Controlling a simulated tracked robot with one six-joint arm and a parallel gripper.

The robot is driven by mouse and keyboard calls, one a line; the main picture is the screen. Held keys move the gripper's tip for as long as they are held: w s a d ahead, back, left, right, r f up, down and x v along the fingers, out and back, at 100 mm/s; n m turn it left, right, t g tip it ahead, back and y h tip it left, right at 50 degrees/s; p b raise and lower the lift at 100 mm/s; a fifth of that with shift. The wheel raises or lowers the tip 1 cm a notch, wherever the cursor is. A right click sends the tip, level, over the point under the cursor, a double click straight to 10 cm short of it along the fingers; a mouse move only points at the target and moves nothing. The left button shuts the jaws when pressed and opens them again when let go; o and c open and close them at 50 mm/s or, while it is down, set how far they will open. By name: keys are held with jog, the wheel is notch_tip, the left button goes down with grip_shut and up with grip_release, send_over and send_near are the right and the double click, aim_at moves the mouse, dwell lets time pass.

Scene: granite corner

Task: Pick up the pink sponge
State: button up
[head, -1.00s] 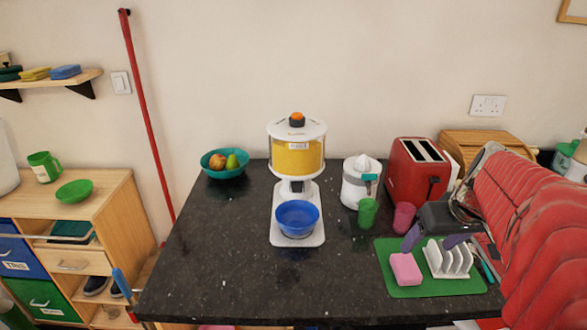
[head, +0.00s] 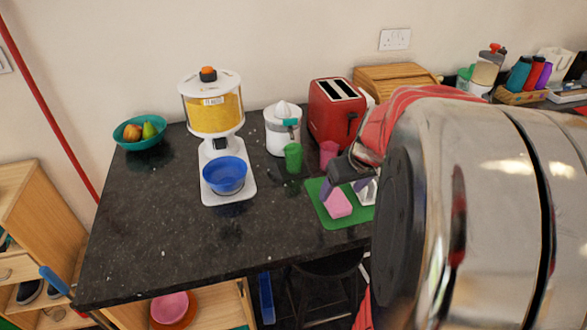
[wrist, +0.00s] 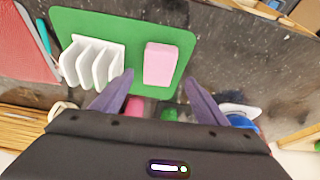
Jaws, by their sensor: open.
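The pink sponge (head: 338,204) lies on the green mat (head: 328,220) near the front right of the dark worktop. In the wrist view the sponge (wrist: 160,64) lies just ahead of my fingertips, beside the white rack (wrist: 92,62). My gripper (head: 345,187) is open, its two purple fingers spread at the sponge's back side in the head view. In the wrist view my gripper (wrist: 159,79) is empty, with the sponge roughly centred between its fingers. I cannot tell how high the fingers are above the mat. My arm hides part of the rack and mat in the head view.
A pink cup (head: 328,152) and a green cup (head: 293,157) stand behind the mat, near the red toaster (head: 336,112) and the juicer (head: 281,133). A dispenser with a blue bowl (head: 225,175) stands to the left. The front left of the worktop is clear.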

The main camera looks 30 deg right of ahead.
aim_at(337, 199)
jog(key=shift+x, duration=2.65)
jog(key=shift+d, duration=0.1)
jog(key=shift+c, duration=0.2)
jog(key=c, duration=1.1)
